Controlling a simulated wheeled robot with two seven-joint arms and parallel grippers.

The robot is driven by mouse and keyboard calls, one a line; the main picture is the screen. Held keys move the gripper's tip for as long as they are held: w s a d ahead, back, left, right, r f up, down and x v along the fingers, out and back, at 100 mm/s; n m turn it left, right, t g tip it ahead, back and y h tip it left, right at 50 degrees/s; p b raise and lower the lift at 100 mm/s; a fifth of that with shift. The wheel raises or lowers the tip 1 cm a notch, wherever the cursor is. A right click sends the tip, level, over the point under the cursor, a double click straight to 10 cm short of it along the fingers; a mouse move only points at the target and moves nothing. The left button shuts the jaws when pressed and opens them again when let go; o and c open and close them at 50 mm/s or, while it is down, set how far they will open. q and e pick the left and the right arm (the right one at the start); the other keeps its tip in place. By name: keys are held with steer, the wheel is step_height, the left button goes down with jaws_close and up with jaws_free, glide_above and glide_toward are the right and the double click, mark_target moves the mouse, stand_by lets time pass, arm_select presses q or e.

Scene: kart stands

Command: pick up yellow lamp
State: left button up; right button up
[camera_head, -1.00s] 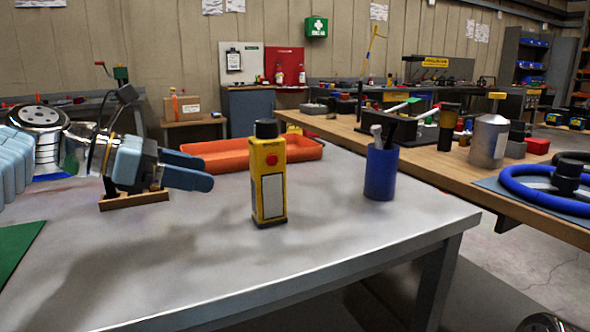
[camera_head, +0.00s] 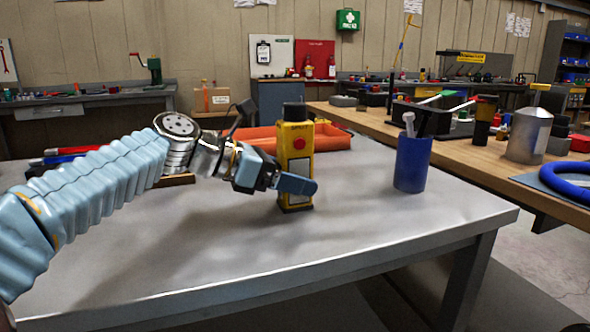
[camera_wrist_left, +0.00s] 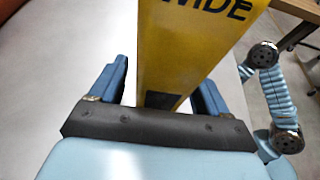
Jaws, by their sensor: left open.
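The yellow lamp (camera_head: 295,150) stands upright on the grey metal table (camera_head: 370,235), with a black cap and a red button. My left gripper (camera_head: 298,185) is at the lamp's lower half, its near finger crossing in front of it. In the left wrist view the yellow lamp (camera_wrist_left: 190,50) rises between the two blue fingers of my left gripper (camera_wrist_left: 160,90). The fingers are open, one on each side of the lamp. A gap shows on the left side; contact on the right is hard to tell. My right gripper is in neither view.
A blue cup (camera_head: 412,165) with tools stands to the right of the lamp. An orange tray (camera_head: 325,138) lies behind the lamp. A wooden bench (camera_head: 480,160) stands beyond the table's right side. The table's front area is clear.

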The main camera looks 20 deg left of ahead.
arm_select(q)
steer(key=shift+w+d, duration=0.15)
steer(key=shift+d, duration=0.05)
steer(key=c, duration=1.1)
steer(key=shift+c, duration=1.1)
steer(key=shift+r, duration=0.1)
